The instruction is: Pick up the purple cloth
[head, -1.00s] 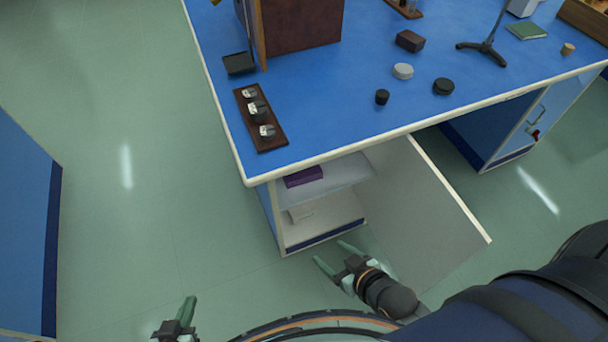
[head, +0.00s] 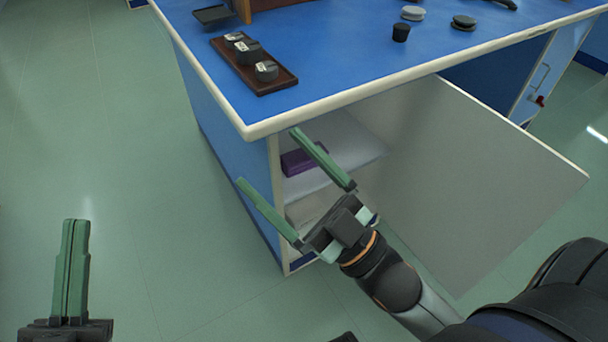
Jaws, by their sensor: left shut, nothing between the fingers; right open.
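The purple cloth (head: 298,162) is a folded bundle lying on the upper white shelf (head: 352,160) inside the open cupboard under the blue bench. A finger of my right gripper (head: 268,157) crosses in front of it and hides part of it. The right gripper is open and empty, its fingers spread and pointing at the cupboard opening, one finger overlapping the cupboard's left edge in the picture. I cannot tell how far the fingertips are from the cloth. My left gripper (head: 74,222) is shut and empty, over the floor at the lower left.
The open cupboard door (head: 480,190) stands out to the right of the opening. The bench top (head: 330,50) overhangs the shelf. On it sit a dark wooden rack (head: 285,82) with several weights and a small black cylinder (head: 401,32). Floor at left is free.

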